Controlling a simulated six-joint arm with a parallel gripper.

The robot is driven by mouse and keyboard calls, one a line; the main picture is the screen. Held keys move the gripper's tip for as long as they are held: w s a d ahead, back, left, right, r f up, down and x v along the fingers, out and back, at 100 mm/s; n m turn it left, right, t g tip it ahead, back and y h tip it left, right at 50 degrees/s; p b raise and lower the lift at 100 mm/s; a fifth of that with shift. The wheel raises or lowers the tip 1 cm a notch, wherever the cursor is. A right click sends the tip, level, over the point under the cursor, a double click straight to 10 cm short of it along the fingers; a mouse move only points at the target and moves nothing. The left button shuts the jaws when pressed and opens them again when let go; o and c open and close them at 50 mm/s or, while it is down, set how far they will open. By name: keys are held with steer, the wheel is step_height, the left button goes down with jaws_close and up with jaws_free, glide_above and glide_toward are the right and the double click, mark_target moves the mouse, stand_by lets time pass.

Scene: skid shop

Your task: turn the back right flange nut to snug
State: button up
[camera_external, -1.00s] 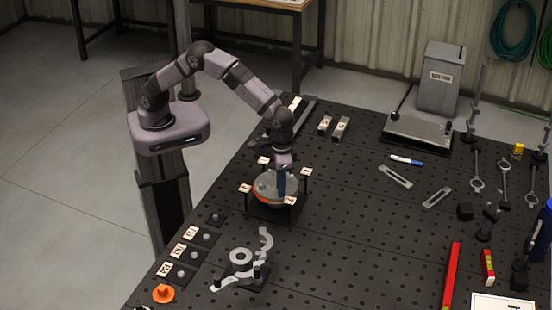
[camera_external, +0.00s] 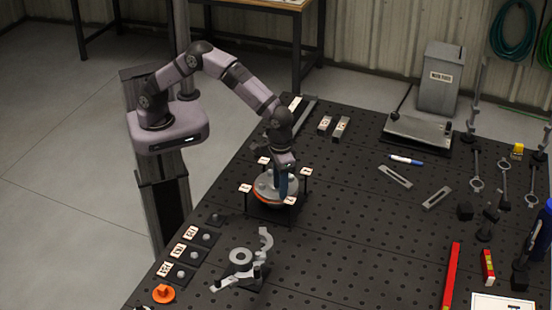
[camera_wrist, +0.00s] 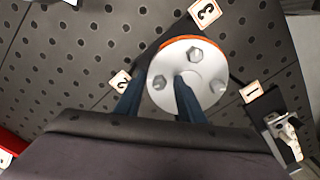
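The round grey flange (camera_external: 268,187) with an orange rim sits in a low black frame with numbered tags at its corners. The flange also shows in the wrist view (camera_wrist: 207,63), with a hex nut (camera_wrist: 195,55) near tag 3, another nut (camera_wrist: 158,82) near tag 2, and one (camera_wrist: 218,86) near tag 1. My gripper (camera_external: 283,192) points down over the flange. In the wrist view its two blue fingers (camera_wrist: 159,84) stand apart, with the nut near tag 2 showing between their tips. I cannot tell whether they touch it. The right finger hides part of the flange.
Several tagged blocks with nuts (camera_external: 191,234) line the left bench edge, near an orange knob (camera_external: 163,293). Wrenches (camera_external: 477,170) and a red bar (camera_external: 452,275) lie right.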

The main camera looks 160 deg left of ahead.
steer(key=n, duration=0.3)
steer(key=shift+a+f, duration=0.1)
steer(key=shift+a, duration=0.05)
steer(key=n, duration=0.3)
steer(key=shift+w, duration=0.1)
steer(key=n, duration=0.3)
steer(key=shift+w+r+n, duration=0.2)
steer(key=shift+n, duration=0.3)
step_height(320, 180, up, 7)
steer(key=b, duration=0.2)
steer(key=shift+b, duration=0.3)
steer(key=s+d+f+m+p, duration=0.1)
steer(key=s+d+m, duration=0.2)
steer(key=d+m, duration=0.55)
steer(key=s+d+m, duration=0.2)
steer(key=d+m, duration=0.4)
steer(key=d, duration=0.5)
steer(key=s+d+f+m, duration=0.2)
steer(key=s+d+m, duration=0.6)
steer(key=m, duration=0.1)
steer(key=shift+s+d+f+p, duration=0.15)
steer(key=shift+s+f+p, duration=0.15)
steer(key=shift+f+p, duration=0.15)
